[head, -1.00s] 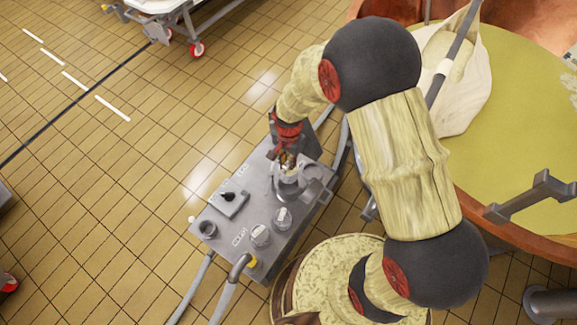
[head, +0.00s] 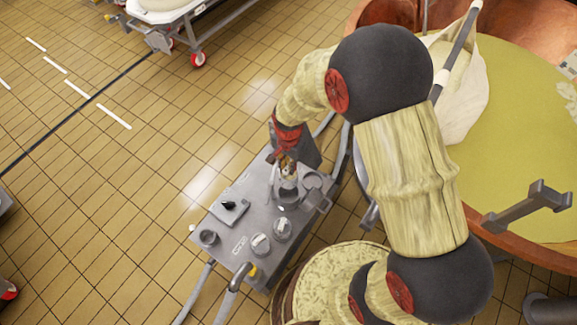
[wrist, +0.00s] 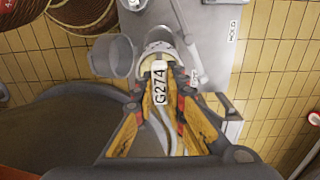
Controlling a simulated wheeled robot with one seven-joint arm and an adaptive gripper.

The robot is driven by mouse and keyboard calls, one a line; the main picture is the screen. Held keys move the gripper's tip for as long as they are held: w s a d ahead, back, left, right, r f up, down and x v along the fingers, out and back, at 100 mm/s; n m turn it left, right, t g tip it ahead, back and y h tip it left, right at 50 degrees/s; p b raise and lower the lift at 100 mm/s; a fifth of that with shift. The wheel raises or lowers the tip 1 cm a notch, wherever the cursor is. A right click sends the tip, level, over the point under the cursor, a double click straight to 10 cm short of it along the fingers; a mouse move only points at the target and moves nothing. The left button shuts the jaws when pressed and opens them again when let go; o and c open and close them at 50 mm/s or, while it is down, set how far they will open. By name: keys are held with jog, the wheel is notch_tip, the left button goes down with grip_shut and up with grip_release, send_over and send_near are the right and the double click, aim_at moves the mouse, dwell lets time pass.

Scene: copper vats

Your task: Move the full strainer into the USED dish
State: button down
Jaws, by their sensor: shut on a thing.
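A pale round top (wrist: 157,49) shows just beyond the fingertips. In the head view my gripper (head: 287,166) is just above a grey cylindrical holder (head: 288,190) on the grey console. A shallow round grey dish (head: 312,180) is beside it, also in the wrist view (wrist: 112,56). I cannot read a USED label.
The console (head: 228,258) carries two round pale-topped pieces (head: 260,244), a small dark cup (head: 208,238) and a plate with a black knob (head: 229,206). A copper vat (head: 520,245) of yellowish liquid stands right. Hoses run beside the console.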

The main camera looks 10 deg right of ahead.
jog(key=shift+r+p, duration=3.45)
jog(key=shift+r, duration=1.4)
jog(key=shift+f, duration=0.1)
